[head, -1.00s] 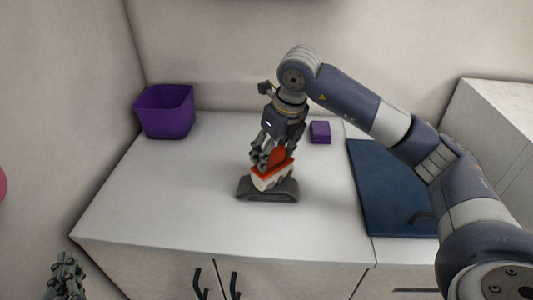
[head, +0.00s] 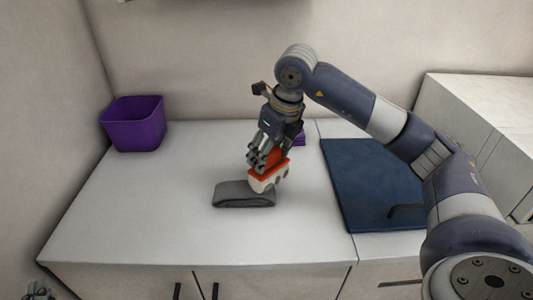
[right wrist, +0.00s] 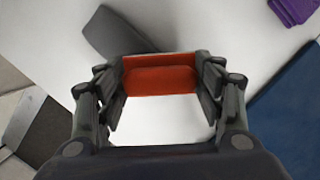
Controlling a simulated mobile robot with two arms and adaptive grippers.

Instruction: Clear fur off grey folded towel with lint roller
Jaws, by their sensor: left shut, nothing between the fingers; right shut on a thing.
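The grey folded towel (head: 235,196) lies flat on the white counter; its far end also shows in the right wrist view (right wrist: 118,30). My right gripper (head: 262,160) is shut on the lint roller (head: 268,181), which has an orange body and a white head. In the right wrist view the orange part (right wrist: 160,78) spans between the fingers. The roller's head is at the towel's right end; whether it touches is unclear. No fur can be made out on the towel. My left gripper (head: 40,292) barely shows at the bottom left corner, away from the towel, shut and empty.
A purple bin (head: 134,126) stands at the back left of the counter (head: 130,215). A small purple folded cloth (head: 300,138) is partly hidden behind my right gripper. A dark blue mat (head: 370,185) lies to the right. The counter left of the towel is clear.

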